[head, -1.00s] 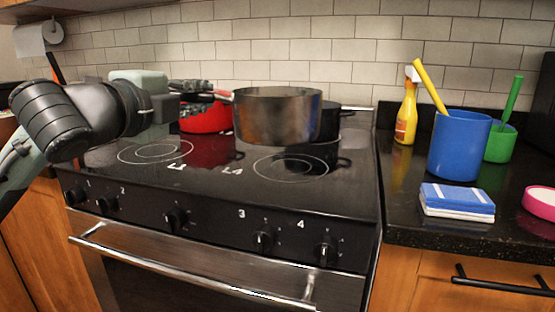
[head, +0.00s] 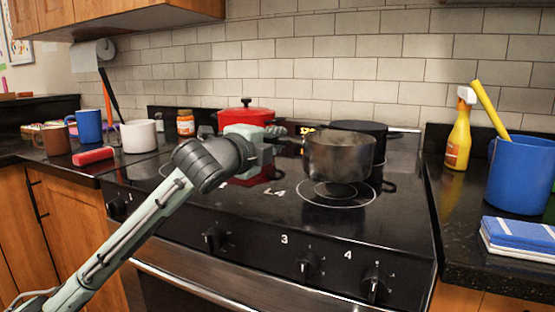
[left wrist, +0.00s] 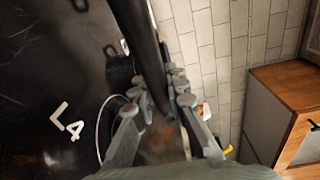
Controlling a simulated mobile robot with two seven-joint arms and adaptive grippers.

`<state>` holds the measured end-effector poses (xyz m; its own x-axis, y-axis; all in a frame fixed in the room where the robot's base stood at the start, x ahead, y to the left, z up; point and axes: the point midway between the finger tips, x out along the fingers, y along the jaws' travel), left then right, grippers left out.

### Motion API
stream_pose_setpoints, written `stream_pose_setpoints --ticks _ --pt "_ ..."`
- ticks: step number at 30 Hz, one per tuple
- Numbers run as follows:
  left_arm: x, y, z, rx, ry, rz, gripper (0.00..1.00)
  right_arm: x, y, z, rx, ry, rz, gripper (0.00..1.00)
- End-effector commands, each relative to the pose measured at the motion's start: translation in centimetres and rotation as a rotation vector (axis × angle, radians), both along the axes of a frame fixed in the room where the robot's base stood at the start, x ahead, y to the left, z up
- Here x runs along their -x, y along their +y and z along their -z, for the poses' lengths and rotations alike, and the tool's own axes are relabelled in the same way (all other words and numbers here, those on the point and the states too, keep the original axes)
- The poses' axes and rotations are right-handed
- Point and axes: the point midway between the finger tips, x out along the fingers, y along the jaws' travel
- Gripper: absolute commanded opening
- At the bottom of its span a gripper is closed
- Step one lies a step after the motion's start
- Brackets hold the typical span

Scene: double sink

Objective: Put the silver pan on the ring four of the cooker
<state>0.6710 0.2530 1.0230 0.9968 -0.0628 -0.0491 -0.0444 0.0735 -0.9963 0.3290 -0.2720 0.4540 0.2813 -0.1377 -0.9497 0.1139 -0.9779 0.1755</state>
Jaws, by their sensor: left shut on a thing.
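The silver pan (head: 340,160) is in the head view, over the front right ring (head: 336,203) of the black cooker (head: 240,212). It looks upright and slightly above the glass, with part of the ring showing below it. My left gripper (head: 277,133) is shut on the pan's handle, at the pan's left side. In the left wrist view, the gripper fingers (left wrist: 155,122) close around a dark bar, with brownish metal between them. A white L4 mark (head: 274,192) lies left of the ring. My right gripper is not in view.
A red pot (head: 246,117) and a dark pot (head: 362,128) stand at the cooker's back. Mugs (head: 139,136) stand on the left counter.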

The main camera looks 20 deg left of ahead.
Motion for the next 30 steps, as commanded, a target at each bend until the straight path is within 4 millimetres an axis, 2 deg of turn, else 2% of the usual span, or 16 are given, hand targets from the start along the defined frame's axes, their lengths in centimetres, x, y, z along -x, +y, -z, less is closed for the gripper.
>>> stream_pose_setpoints --ticks 2,6,10,14,23,24,28,30 --pt "-0.2 0.0 0.0 0.003 -0.007 0.001 0.0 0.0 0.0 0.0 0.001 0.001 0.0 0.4" --pt "-0.3 -0.1 2.1 0.003 -0.002 0.001 0.0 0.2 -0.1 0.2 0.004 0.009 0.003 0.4" --pt "-0.2 -0.1 3.6 0.002 -0.004 0.001 0.0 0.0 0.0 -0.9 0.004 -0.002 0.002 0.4" --pt "-0.2 0.0 3.9 0.003 -0.007 0.001 0.0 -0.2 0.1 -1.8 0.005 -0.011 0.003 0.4" --pt "-0.2 0.0 4.1 0.001 -0.006 0.0 0.0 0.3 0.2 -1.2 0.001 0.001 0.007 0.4" --pt "-0.2 0.0 4.4 0.0 -0.001 0.0 0.17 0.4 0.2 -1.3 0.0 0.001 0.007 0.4" --pt "-0.2 0.0 4.3 0.0 -0.001 0.0 0.33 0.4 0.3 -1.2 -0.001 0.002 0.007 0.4" --pt "-0.2 0.0 4.3 0.0 -0.001 0.0 0.34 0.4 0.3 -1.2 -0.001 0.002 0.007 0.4"
